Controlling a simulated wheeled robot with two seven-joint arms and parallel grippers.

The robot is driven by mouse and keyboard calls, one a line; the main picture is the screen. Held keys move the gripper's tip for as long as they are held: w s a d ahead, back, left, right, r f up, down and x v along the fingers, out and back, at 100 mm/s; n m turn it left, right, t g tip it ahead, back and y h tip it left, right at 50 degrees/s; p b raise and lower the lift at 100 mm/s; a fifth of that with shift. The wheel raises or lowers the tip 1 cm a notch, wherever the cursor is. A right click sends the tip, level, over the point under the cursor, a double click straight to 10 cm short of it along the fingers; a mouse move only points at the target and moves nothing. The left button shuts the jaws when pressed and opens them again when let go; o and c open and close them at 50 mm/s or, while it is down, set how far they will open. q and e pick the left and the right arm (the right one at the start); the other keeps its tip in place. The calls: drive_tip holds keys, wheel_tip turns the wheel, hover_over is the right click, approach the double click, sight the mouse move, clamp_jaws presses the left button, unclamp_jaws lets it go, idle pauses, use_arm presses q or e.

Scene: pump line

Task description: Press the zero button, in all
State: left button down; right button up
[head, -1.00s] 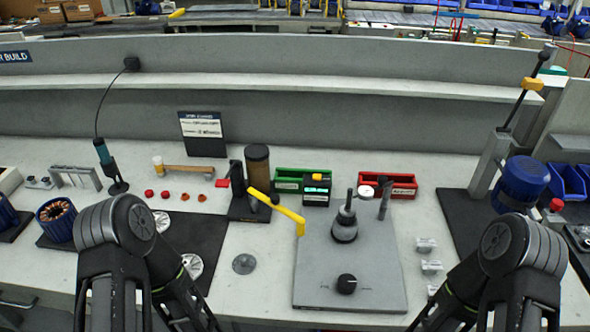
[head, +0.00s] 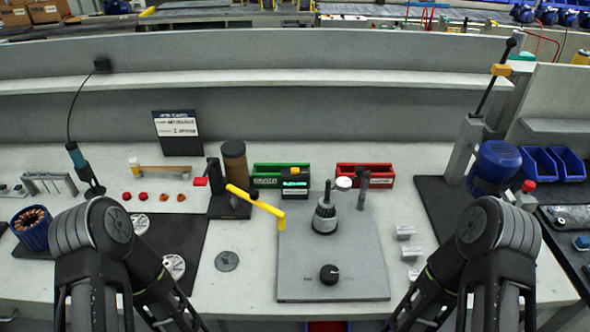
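A small black readout box (head: 295,183) with a lit green display stands behind the grey plate, in front of the green bin. A yellow button-like piece (head: 294,171) is on its top; I cannot read any label on it. The grey plate (head: 345,270) carries a dark stand with a round white-topped part (head: 344,183) and a black knob (head: 329,274) at its front. My two arms show at the lower left and lower right, bent downward. Both grippers are below the picture's edge, apart from the readout.
A yellow lever (head: 255,203) on a black press reaches over the plate's left edge. Green (head: 265,170) and red (head: 378,172) bins stand behind. Metal blocks (head: 405,232) lie right of the plate. A blue motor (head: 494,165) stands farther right. The front bench strip is mostly clear.

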clamp_jaws()
idle(1.4)
